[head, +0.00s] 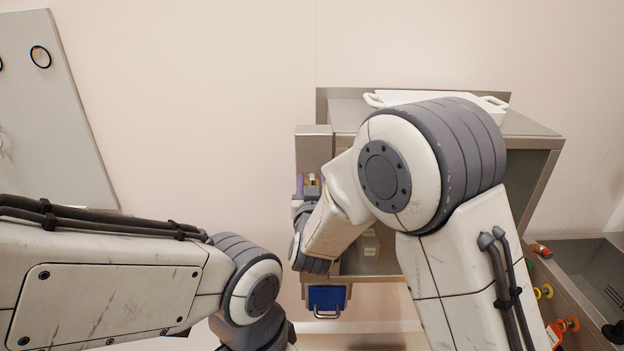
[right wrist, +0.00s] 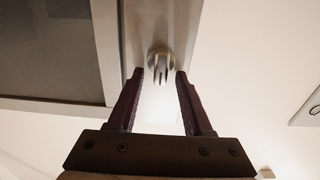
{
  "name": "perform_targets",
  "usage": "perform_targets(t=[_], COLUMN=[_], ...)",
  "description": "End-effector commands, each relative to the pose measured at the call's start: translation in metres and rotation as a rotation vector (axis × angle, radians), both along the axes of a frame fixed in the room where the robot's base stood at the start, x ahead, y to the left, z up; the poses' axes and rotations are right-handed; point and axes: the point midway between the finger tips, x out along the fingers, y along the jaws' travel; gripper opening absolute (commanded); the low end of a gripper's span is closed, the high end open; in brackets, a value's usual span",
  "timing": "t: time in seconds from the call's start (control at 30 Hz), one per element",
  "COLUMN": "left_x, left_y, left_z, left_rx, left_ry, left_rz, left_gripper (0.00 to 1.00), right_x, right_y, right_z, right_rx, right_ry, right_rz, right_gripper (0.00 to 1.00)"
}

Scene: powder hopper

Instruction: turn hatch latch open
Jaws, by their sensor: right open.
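The hatch latch (right wrist: 160,62) is a small round metal knob with a forked end, mounted on a narrow steel strip in the right wrist view. My right gripper (right wrist: 159,74) is open, with its dark fingertips on either side of the latch's forked end. A gap shows on both sides, and I cannot tell whether either finger touches it. In the head view the right gripper (head: 311,186) shows only as small purplish finger parts in front of the steel cabinet (head: 313,145); my right arm hides much of the cabinet. My left gripper is out of view.
A white tray (head: 400,97) with handles sits on the cabinet top. A blue bin (head: 327,298) is below the right wrist. A grey bin (head: 590,270) stands at the right, beside coloured knobs (head: 543,292). A pale board (head: 45,110) is at the left.

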Motion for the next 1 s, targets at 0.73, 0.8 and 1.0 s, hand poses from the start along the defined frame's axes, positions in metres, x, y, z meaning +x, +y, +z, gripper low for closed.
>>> perform_targets(t=[0.73,0.8,1.0], left_x=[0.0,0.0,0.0], left_y=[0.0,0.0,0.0], left_z=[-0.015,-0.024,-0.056], left_rx=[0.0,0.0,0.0], left_ry=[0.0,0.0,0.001], left_rz=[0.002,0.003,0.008], left_gripper=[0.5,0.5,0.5], right_x=[0.0,0.0,0.0], right_y=[-0.001,-0.002,-0.004], right_z=[-0.003,-0.004,-0.007], right_rx=[0.057,0.091,0.239], right_ry=[-0.003,-0.003,-0.007], right_rz=[-0.001,-0.001,0.0], right_gripper=[0.0,0.0,0.0])
